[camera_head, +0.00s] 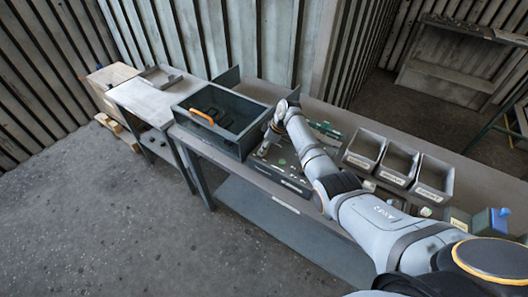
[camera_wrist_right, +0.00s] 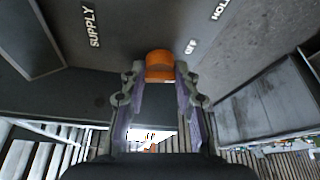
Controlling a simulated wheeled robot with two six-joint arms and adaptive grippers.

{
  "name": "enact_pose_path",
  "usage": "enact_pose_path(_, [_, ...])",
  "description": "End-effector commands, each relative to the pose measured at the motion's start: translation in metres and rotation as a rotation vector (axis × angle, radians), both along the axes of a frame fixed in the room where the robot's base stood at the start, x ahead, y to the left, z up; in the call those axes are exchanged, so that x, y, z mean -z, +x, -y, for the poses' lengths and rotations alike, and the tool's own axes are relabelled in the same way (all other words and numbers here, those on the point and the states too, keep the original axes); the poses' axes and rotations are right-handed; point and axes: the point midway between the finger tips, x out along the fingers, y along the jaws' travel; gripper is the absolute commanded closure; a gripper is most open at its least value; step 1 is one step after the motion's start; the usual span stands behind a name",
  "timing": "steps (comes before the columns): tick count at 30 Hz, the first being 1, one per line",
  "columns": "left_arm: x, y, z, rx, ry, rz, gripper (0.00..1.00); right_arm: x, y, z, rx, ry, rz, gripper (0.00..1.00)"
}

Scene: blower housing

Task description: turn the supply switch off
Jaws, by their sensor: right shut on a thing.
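The supply switch shows in the right wrist view as an orange knob (camera_wrist_right: 159,64) on a dark panel (camera_wrist_right: 125,30). White lettering reads SUPPLY to its left and OFF to its right. My right gripper (camera_wrist_right: 160,76) has its two fingertips on either side of the knob and is shut on it. In the head view my right gripper (camera_head: 268,138) is at the right side of the open dark housing (camera_head: 238,147) on the bench, and the knob is hidden there. My left gripper is not in view.
Three grey bins (camera_head: 398,162) stand on the bench right of my forearm. A lower grey table (camera_head: 145,103) adjoins at the left, with a wooden crate (camera_head: 110,76) beyond. The front floor is clear.

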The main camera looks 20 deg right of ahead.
Motion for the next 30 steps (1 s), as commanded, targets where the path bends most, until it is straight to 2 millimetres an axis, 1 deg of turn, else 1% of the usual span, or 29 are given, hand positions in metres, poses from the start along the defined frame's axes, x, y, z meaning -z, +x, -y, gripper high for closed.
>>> enact_pose_path(1, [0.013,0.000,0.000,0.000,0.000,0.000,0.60,0.005,0.002,0.001,-0.040,0.000,0.003,1.00])
enact_pose_path(9, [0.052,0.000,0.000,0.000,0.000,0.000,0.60,0.007,0.003,0.001,-0.279,-0.001,0.003,1.00])
enact_pose_path(15, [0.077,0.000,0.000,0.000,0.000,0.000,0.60,0.006,0.003,0.001,-0.417,0.000,0.004,1.00])
enact_pose_path(21, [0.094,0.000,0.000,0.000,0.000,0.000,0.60,0.003,0.004,0.001,-0.509,-0.001,0.003,1.00])
enact_pose_path(30, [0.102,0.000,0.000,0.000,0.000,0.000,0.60,0.001,0.003,0.002,-0.566,-0.002,0.001,1.00])
